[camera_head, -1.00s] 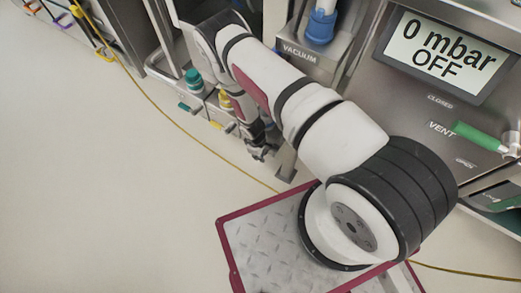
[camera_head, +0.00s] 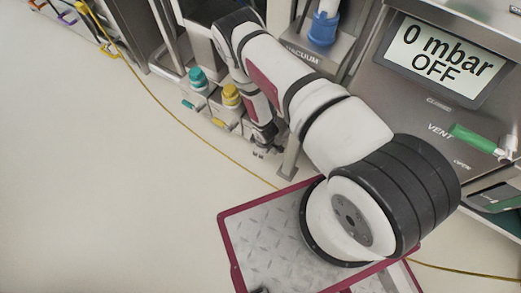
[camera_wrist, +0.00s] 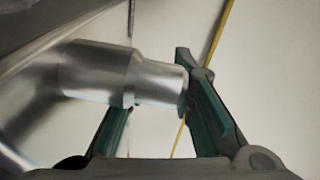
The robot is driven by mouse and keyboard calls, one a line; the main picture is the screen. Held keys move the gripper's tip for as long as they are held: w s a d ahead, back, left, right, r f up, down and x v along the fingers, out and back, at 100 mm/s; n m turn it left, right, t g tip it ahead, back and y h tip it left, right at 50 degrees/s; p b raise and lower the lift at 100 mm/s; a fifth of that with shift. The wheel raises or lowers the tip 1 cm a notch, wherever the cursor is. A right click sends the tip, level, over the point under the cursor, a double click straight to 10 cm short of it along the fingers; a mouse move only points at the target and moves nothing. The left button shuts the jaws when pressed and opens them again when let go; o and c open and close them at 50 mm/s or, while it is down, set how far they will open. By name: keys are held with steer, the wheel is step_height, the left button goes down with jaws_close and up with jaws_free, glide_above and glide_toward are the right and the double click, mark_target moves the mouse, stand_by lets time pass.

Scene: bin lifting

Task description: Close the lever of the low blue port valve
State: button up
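No low blue port valve or lever shows clearly; my arm covers the low panel to the right of the yellow-capped port in the head view. My gripper (camera_head: 264,142) hangs low beside the port row there, and its fingers are too small to read. In the wrist view my gripper (camera_wrist: 160,88) has its two green-lined fingers apart. A bare metal pipe (camera_wrist: 120,75) enters from the left, passes across the left finger and hides its tip. The pipe's end lies close to the right finger; I cannot tell if they touch.
A teal-capped port (camera_head: 197,77) and a yellow-capped port (camera_head: 231,94) with small levers stand left of my gripper. A blue collar (camera_head: 322,28) sits above at the vacuum port. A green vent lever (camera_head: 473,138) is at right. A yellow cable (camera_head: 150,95) crosses the open floor.

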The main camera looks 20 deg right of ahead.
steer(key=shift+o, duration=1.1)
step_height(320, 180, up, 10)
